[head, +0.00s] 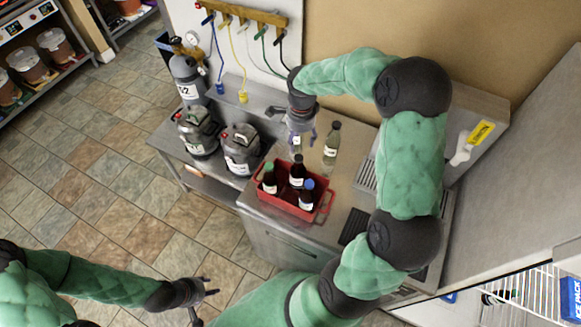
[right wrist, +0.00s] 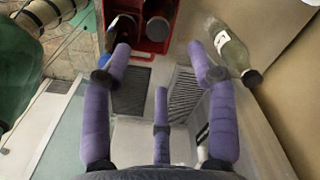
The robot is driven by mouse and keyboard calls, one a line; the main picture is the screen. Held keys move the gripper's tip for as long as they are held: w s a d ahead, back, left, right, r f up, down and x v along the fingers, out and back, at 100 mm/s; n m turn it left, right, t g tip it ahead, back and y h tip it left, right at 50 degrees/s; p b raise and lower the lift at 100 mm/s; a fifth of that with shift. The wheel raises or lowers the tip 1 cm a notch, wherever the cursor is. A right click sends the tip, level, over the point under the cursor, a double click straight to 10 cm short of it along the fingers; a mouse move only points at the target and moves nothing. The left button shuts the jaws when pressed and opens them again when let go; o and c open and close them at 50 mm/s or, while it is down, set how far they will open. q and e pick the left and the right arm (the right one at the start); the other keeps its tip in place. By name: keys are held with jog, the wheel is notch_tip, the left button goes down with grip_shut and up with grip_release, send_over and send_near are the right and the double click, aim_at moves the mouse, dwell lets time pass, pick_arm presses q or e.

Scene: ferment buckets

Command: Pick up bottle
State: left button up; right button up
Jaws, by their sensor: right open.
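A red crate (head: 283,205) stands on the steel counter and holds dark bottles with green (head: 270,180), black (head: 298,172) and blue (head: 307,197) caps. A clear greenish bottle (head: 332,146) with a black cap stands behind the crate to the right. My right gripper (head: 301,138) is open over the counter behind the crate, left of that bottle; what lies between its fingers is unclear. In the right wrist view the open purple fingers (right wrist: 160,60) are empty, with the clear bottle (right wrist: 230,48) beside the right one and the crate (right wrist: 146,46) beyond. My left gripper (head: 200,295) is open over the floor.
Two grey kegs (head: 241,150) and a gas cylinder (head: 188,75) stand left of the crate. Coloured hoses hang from a wooden rack (head: 243,15) on the wall. A metal cabinet (head: 455,130) stands to the right. The tiled floor at left is clear.

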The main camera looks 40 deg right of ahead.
send_over(299, 157)
jog(key=f, duration=0.4)
jog(key=shift+s+f, duration=0.2)
jog(key=shift+s, duration=0.15)
jog(key=shift+w+f, duration=0.25)
jog(key=shift+f, duration=0.3)
notch_tip(299, 157, down, 4)
jog(key=shift+p, duration=0.75)
jog(key=shift+w+f, duration=0.1)
jog(key=shift+f, duration=0.4)
jog(key=shift+a, duration=0.1)
jog(key=c, duration=0.3)
grip_shut()
